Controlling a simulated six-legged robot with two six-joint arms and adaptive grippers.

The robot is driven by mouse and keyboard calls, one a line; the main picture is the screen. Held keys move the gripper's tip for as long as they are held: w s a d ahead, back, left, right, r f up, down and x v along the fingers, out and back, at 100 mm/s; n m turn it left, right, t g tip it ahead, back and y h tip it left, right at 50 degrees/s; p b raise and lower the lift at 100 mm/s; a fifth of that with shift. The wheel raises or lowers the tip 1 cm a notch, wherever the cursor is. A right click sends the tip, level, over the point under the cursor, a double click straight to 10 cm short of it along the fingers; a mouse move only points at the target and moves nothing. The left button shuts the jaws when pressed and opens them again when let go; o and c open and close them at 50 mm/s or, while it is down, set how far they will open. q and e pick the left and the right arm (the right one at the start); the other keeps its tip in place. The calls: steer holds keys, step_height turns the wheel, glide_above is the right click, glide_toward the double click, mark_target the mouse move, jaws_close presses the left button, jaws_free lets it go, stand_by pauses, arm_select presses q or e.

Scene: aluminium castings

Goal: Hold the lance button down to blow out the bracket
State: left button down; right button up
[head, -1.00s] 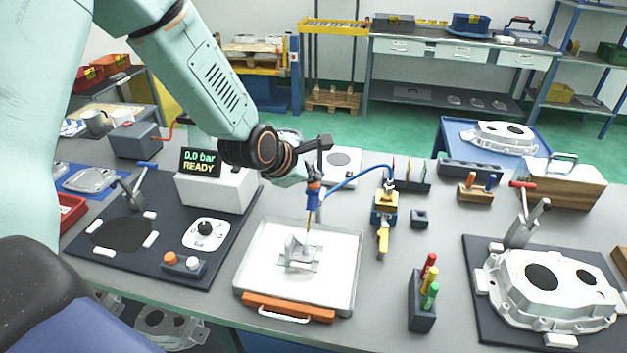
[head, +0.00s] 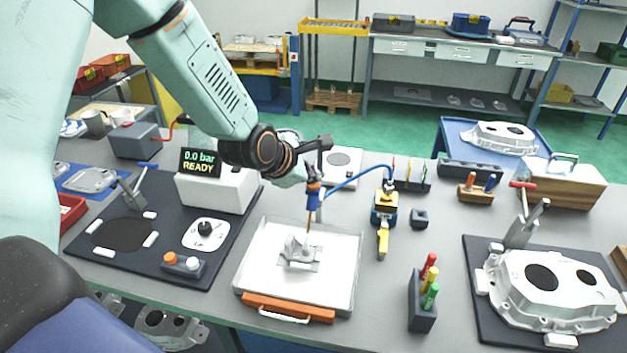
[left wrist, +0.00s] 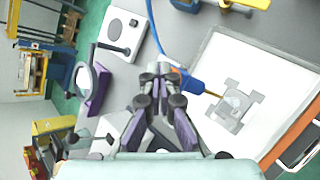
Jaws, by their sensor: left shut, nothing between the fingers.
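The bracket (head: 301,250) is a small grey casting on the white tray (head: 345,270). It also shows in the left wrist view (left wrist: 236,104). The air lance (head: 313,198) has a blue and orange body with a thin brass nozzle pointing down at the bracket. In the left wrist view the lance (left wrist: 188,82) is just right of my fingertips. My left gripper (left wrist: 160,72) is shut and empty, close beside the lance's upper end. I cannot tell whether it touches the button, which is hidden. My right gripper is not in view.
A display (head: 200,163) reads 0.0 bar READY. A blue hose (head: 350,180) runs from the lance to a blue and yellow unit (head: 384,208). A dark stand with coloured pens (head: 423,300) is right of the tray. A large casting (head: 545,290) sits clamped further right.

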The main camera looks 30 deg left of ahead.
mark_target(311, 185)
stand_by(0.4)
arm_select(q)
steer(key=shift+a+r+p, duration=0.1)
steer(key=shift+r+p, duration=0.6)
steer(key=shift+r, duration=0.3)
steer(key=shift+r+p, duration=0.55)
steer(key=shift+r, duration=0.25)
steer(key=shift+r+p, duration=1.2)
steer(key=shift+r, duration=0.6)
steer(key=shift+f, duration=0.1)
steer(key=shift+s, duration=0.1)
